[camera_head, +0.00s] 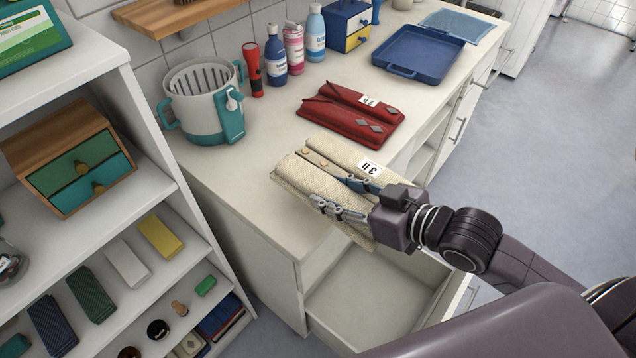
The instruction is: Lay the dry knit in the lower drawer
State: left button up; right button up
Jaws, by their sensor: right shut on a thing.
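A cream folded knit (298,178) with buttons and a white tag is at the counter's front edge, partly overhanging an open drawer. Its tag seems to read 3 h. My right gripper (346,198) is shut on its near end, and the gripper hides part of that end. I cannot tell whether the knit still touches the counter. A red folded knit (340,121) with grey diamonds and a small tag lies farther back on the counter. The open drawer (350,300) is below, pulled out, and its visible floor is empty. My left gripper is not in view.
A white and teal basket pot (200,105), a red torch (253,70), several bottles (275,55) and a blue tray (418,50) stand along the counter. A white shelf unit (165,190) with small goods stands at left. Open floor lies at right.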

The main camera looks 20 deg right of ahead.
aim_at(354, 204)
jog(key=shift+s+d+r, duration=0.1)
jog(key=shift+s+d, duration=0.4)
jog(key=shift+s, duration=0.25)
jog(key=shift+s+d, duration=0.45)
jog(key=shift+s, duration=0.3)
